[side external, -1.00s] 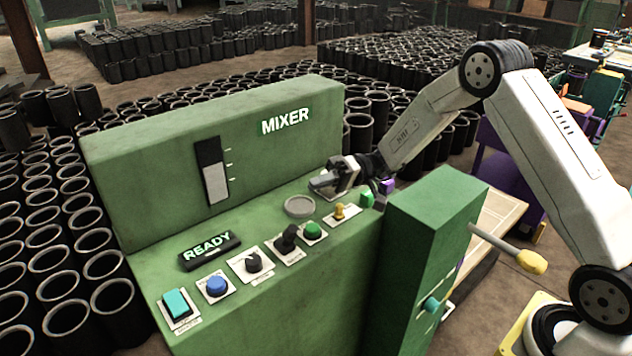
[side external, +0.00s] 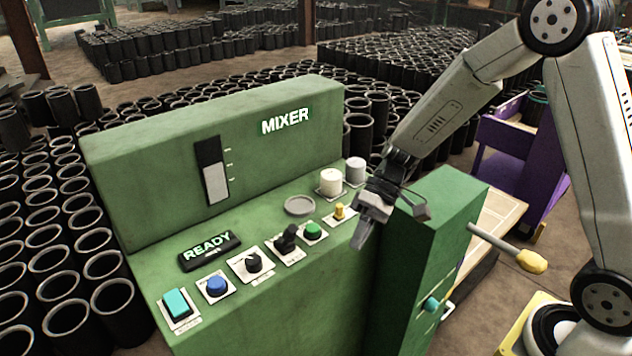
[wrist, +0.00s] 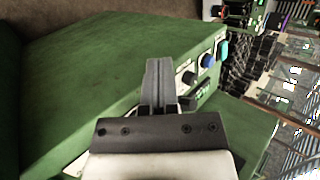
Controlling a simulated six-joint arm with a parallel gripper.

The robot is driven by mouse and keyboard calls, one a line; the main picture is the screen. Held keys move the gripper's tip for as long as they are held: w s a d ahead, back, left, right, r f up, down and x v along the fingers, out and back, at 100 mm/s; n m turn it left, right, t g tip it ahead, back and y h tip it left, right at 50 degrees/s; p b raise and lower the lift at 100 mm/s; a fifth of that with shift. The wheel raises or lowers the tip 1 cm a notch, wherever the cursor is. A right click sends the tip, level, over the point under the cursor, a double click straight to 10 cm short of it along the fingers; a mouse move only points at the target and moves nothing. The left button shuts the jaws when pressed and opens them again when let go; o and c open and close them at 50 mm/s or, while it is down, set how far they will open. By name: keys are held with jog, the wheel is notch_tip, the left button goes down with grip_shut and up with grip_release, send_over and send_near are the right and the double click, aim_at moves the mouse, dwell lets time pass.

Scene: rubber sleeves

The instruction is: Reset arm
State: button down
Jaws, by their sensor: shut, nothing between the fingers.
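My gripper (side external: 364,234) is shut and empty, with its fingers pointing down. In the side external view it hangs in front of the green mixer console (side external: 215,120), at the right end of the control panel and beside the green box (side external: 440,230). In the wrist view the closed fingers (wrist: 160,84) stand in front of the green console, and the grey finger block fills the lower middle. I see no contact between the fingers and any control, though depth is hard to judge.
The panel carries a teal switch (side external: 176,303), blue button (side external: 216,285), black knob (side external: 253,262), green button (side external: 313,231) and yellow toggle (side external: 340,210). A white cylinder (side external: 331,182) stands behind them. A yellow-tipped lever (side external: 530,261) sticks out at the right. Black sleeves (side external: 75,305) crowd the floor.

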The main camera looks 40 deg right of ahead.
jog(key=s+d+t+h, duration=0.4)
jog(key=s+d+h, duration=0.3)
jog(key=h, duration=0.2)
jog(key=shift+s, duration=0.4)
